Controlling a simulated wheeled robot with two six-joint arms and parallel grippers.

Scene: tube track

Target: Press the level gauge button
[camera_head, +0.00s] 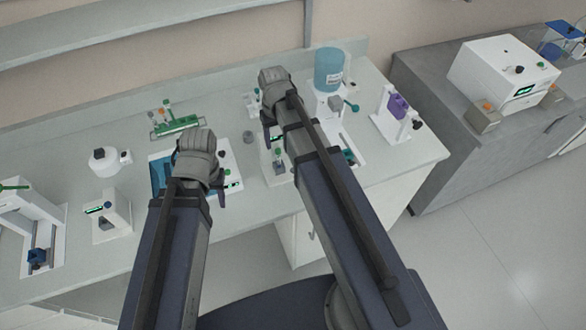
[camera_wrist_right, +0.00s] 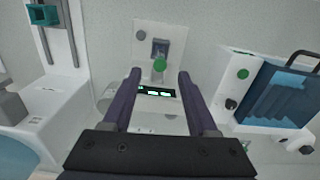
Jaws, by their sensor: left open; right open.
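A white device with a green round button (camera_wrist_right: 159,65) and a lit display (camera_wrist_right: 157,92) stands in the middle of the right wrist view. It appears to be the level gauge, but no label is readable. My right gripper (camera_wrist_right: 160,76) is open and empty, its fingers on either side of the button in that view. Contact cannot be told. In the head view my right gripper (camera_head: 270,132) is over the bench beside this device (camera_head: 277,165), which the arm partly hides. My left gripper (camera_head: 221,186) is open, in front of another white device; its fingers are mostly hidden.
A green rack (camera_head: 177,125), a white round vessel (camera_head: 104,160) and a small display box (camera_head: 108,215) are at left. A blue-panelled device (camera_wrist_right: 275,92) stands close at right in the wrist view.

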